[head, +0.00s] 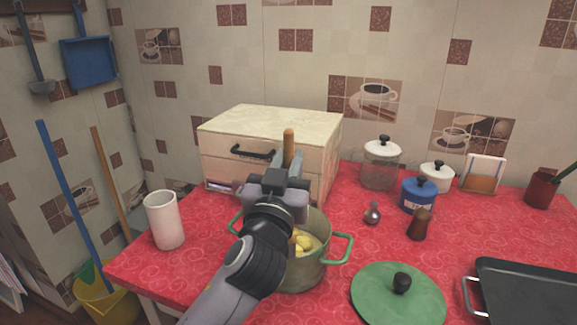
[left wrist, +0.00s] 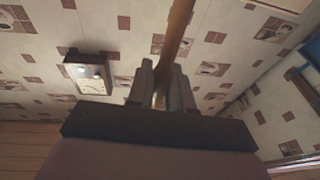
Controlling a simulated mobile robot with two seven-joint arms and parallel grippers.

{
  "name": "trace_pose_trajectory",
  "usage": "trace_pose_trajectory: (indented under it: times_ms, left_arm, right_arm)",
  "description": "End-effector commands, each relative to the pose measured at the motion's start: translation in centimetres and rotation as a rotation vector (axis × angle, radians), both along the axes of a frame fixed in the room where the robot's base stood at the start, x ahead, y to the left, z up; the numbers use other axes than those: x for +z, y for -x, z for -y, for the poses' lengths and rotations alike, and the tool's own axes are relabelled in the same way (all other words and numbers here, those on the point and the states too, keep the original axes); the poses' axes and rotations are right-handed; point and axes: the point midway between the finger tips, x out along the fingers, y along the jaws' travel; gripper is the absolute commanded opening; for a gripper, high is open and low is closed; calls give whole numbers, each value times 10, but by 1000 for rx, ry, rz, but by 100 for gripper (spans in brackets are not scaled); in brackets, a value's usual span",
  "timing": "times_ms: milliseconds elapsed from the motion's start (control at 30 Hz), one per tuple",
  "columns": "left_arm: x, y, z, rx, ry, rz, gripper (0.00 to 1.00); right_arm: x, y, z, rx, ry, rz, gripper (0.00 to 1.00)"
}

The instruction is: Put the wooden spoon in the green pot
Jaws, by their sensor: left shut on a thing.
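The wooden spoon (head: 289,144) stands roughly upright, its end rising above my left gripper (head: 288,168). That gripper is shut on the spoon and is above the back of the green pot, hiding part of it. In the left wrist view the spoon (left wrist: 178,38) runs up from between the fingers of the left gripper (left wrist: 161,85). The green pot (head: 311,274), with green handles, stands open on the red counter and holds yellow pieces (head: 305,242). The spoon's lower part is hidden by the gripper, so I cannot tell whether it reaches into the pot. My right gripper is out of view.
A wooden bread box (head: 270,121) stands behind the pot. A green lid (head: 372,300) lies to the right, beside a dark tray (head: 530,290). A white cup (head: 163,220) stands left. A pepper mill (head: 419,224), a blue jar (head: 417,196) and other canisters stand at the back right.

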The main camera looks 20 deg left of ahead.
Motion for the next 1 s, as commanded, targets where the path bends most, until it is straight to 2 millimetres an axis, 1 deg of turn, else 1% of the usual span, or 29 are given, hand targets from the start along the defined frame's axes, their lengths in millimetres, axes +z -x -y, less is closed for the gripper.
trace_pose_trajectory:
  times_ms: [133, 267, 300, 367, 633, 767, 867, 1000]
  left_arm:
    - [1, 0, 0, 0, 0, 1, 0]
    - [-4, 0, 0, 0, 0, 0, 0]
    - [-3, 0, 0, 0, 0, 0, 27]
    - [-2, 0, 0, 0, 0, 0, 46]
    - [-2, 0, 0, 0, -1, 0, 46]
    - [3, 0, 0, 0, -1, 1, 46]
    - [-3, 10, 2, -2, 0, -1, 46]
    - [-10, 34, 3, -3, 3, -3, 46]
  right_arm:
    - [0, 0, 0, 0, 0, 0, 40]
    - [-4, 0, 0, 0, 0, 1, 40]
    - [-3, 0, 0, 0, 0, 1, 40]
    - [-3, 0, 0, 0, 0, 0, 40]
    - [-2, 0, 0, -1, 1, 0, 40]
    - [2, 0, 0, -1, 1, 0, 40]
    - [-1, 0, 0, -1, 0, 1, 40]
    - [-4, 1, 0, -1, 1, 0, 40]
